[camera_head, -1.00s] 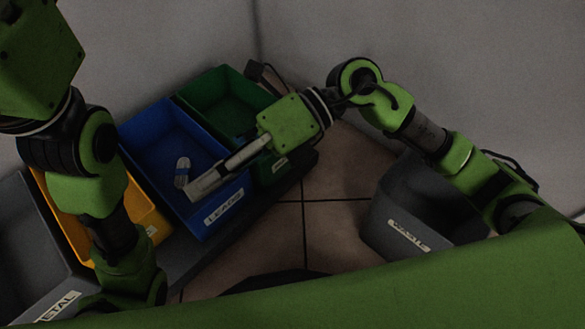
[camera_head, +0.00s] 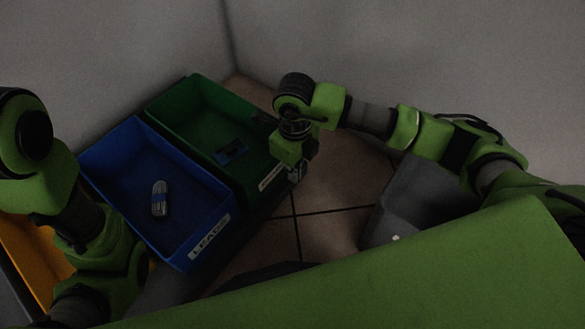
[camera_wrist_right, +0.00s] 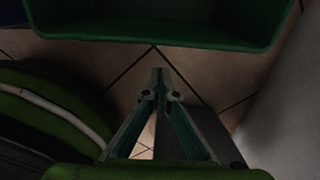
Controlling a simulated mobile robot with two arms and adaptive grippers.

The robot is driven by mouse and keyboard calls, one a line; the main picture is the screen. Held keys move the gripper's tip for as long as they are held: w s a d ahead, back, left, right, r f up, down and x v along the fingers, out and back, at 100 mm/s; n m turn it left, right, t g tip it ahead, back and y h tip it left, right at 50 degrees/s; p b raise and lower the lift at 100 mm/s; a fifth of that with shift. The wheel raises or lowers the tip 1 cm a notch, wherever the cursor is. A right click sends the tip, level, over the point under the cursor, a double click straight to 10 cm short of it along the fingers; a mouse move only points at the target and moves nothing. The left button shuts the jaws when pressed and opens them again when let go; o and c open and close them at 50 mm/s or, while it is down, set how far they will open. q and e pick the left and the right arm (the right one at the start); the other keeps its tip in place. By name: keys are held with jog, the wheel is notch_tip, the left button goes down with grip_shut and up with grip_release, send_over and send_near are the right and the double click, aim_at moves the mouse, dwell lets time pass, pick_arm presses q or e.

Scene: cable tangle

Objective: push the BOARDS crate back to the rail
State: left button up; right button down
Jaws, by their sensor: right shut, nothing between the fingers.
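The green crate (camera_head: 180,108) stands at the back right of the crate row in the head view; its front label is partly covered and I cannot read it. A small dark and blue piece (camera_head: 232,150) lies in it. My right gripper (camera_head: 296,174) is shut and empty, pointing down by the crate's front right corner. In the right wrist view, the shut fingertips (camera_wrist_right: 157,76) show below the green crate's wall (camera_wrist_right: 150,28), with floor visible between them in the picture.
The blue LEADS crate (camera_head: 112,160), holding a bundled cable (camera_head: 159,198), stands beside the green crate. A yellow crate (camera_head: 30,255) is further left. A grey bin (camera_head: 405,200) stands on the right. Tiled floor (camera_head: 325,205) is open between bin and crates.

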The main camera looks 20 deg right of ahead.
jog(key=w+f+b, duration=0.1)
jog(key=w+a+f+b, duration=0.1)
jog(key=f+b, duration=0.1)
jog(key=w+a+f+b, duration=0.1)
jog(key=f+b, duration=0.1)
jog(key=shift+a, duration=0.15)
jog(key=shift+w, duration=0.15)
